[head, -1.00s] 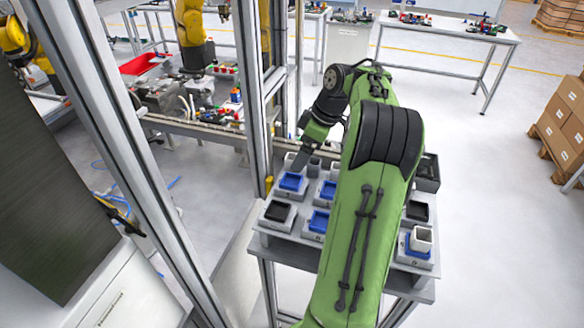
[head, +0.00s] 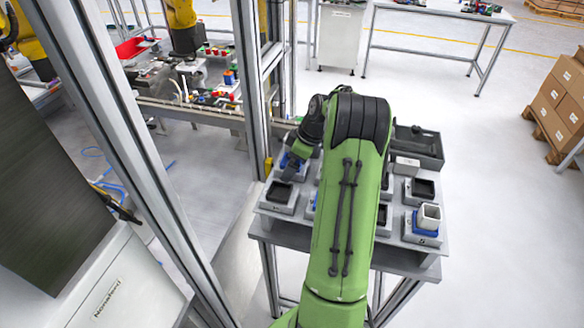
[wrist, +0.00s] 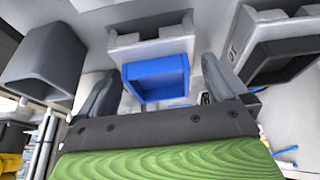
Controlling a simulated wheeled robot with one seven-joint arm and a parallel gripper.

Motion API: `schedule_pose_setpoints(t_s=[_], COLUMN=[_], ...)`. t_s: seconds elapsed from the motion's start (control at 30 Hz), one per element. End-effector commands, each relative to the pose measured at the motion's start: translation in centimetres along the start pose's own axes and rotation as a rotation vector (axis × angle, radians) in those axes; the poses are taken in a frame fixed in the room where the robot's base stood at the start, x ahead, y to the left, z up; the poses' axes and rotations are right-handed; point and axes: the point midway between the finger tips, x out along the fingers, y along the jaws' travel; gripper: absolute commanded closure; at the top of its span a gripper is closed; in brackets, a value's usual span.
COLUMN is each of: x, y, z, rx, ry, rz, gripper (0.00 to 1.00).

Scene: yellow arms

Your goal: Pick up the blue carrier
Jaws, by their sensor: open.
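A blue carrier (wrist: 157,79), an open square box, sits at a grey holder (wrist: 150,42) in the wrist view. My gripper (wrist: 165,95) is open, with one dark finger on each side of the blue carrier and a gap to it. The fingers do not appear to touch it. In the head view part of a blue carrier (head: 292,163) shows beside my wrist at the table's far left; my arm hides the fingertips and much of the middle of the table.
A dark carrier (wrist: 281,56) stands right of the blue one and a grey container (wrist: 45,62) left. In the head view, a black carrier (head: 280,192), a white cup on a blue carrier (head: 425,231) and a dark tray (head: 418,148) share the table. A metal frame post (head: 248,80) rises at left.

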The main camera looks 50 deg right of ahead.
Motion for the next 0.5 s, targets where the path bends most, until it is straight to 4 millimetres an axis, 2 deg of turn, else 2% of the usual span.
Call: schedule_pose_setpoints(t_s=[0.07, 0.27, 0.5], x=[0.60, 0.58, 0.55], y=[0.01, 0.03, 0.03], z=[0.04, 0.03, 0.01], rx=[0.001, 0.001, 0.001], ry=[-0.001, -0.001, 0.000], rz=[0.001, 0.002, 0.002], gripper=[0.00, 0.02, 0.38])
